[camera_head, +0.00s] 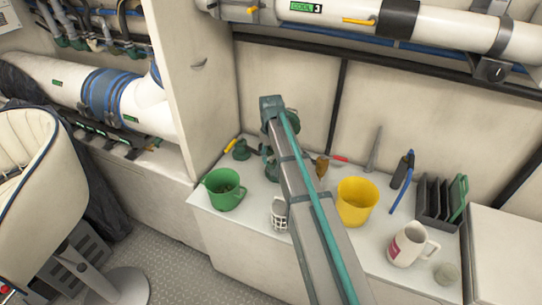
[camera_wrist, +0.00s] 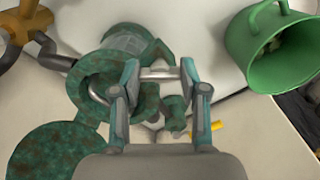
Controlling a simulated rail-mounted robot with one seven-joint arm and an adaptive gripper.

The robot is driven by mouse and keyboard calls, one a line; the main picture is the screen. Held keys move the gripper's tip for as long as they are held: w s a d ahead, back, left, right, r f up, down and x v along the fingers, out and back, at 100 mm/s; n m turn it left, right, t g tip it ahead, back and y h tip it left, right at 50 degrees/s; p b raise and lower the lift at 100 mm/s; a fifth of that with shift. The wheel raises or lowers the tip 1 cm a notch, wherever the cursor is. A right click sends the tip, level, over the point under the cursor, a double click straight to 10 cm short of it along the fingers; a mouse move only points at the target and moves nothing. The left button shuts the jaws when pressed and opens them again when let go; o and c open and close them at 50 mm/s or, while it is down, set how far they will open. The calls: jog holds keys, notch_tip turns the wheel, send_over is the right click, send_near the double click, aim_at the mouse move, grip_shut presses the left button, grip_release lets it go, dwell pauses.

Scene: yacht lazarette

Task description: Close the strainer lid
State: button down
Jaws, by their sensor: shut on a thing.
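In the wrist view, my gripper (camera_wrist: 160,73) is shut on a short silver bar (camera_wrist: 158,73) at the strainer. The strainer (camera_wrist: 92,75) is mottled green metal with a round ring and a pale ribbed cylinder (camera_wrist: 128,43) beside it. A flat round green disc (camera_wrist: 55,150), which looks like the lid, shows at the lower left; my fingers do not touch it. Whether the bar joins the disc cannot be told. In the head view, my arm hides the gripper and most of the strainer; a green part (camera_head: 271,168) shows beside the arm.
A green bucket (camera_head: 223,190) stands left of my arm, near a white mesh basket (camera_head: 279,214). A yellow-handled valve (camera_head: 241,151) is behind.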

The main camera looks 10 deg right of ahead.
jog(key=c, duration=0.6)
grip_release()
jog(key=shift+r, duration=0.1)
notch_tip(320, 180, up, 12)
dwell(0.4)
